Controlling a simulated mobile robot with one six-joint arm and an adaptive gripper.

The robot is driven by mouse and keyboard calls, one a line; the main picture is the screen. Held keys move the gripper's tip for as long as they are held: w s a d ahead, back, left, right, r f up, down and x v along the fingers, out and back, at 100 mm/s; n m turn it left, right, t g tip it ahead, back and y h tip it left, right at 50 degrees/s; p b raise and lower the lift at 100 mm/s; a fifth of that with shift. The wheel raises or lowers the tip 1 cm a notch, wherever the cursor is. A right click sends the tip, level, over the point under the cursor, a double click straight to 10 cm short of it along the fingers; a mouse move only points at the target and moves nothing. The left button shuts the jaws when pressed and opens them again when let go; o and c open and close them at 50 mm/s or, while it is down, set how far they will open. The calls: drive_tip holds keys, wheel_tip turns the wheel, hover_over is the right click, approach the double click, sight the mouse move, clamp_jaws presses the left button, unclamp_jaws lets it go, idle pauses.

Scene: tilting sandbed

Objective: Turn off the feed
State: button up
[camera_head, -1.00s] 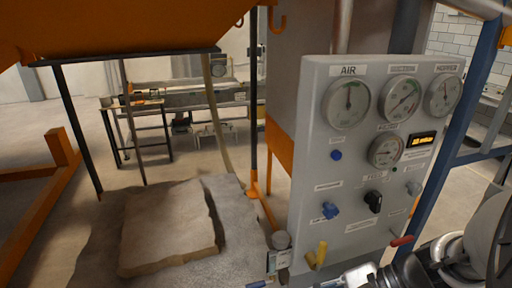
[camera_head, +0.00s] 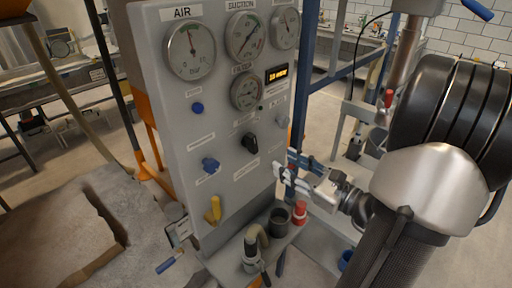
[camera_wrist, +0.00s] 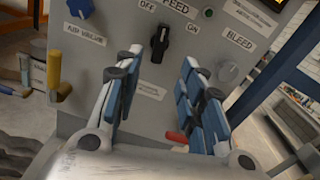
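The feed knob is black (camera_wrist: 160,42) and sits under a FEED label on the grey control panel (camera_head: 150,75). OFF is printed to its left and ON to its right. Its handle stands close to upright in the wrist view, so I cannot tell its setting for sure. In the head view the knob (camera_head: 250,143) is on the panel's lower right. My gripper (camera_wrist: 163,75) is open and empty, with blue-padded fingers spread to either side below the knob, apart from it. In the head view my gripper (camera_head: 284,168) is beside the panel's right edge.
A blue air valve knob (camera_wrist: 81,8) is left of the feed knob, and a grey bleed knob (camera_wrist: 228,70) is right.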

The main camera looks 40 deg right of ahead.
sight(255, 146)
drive_tip(key=w, duration=0.7)
drive_tip(key=w+a+b, duration=0.1)
drive_tip(key=w, duration=0.3)
drive_tip(key=shift+w, duration=0.35)
drive_tip(key=shift+c, duration=0.2)
clamp_jaws()
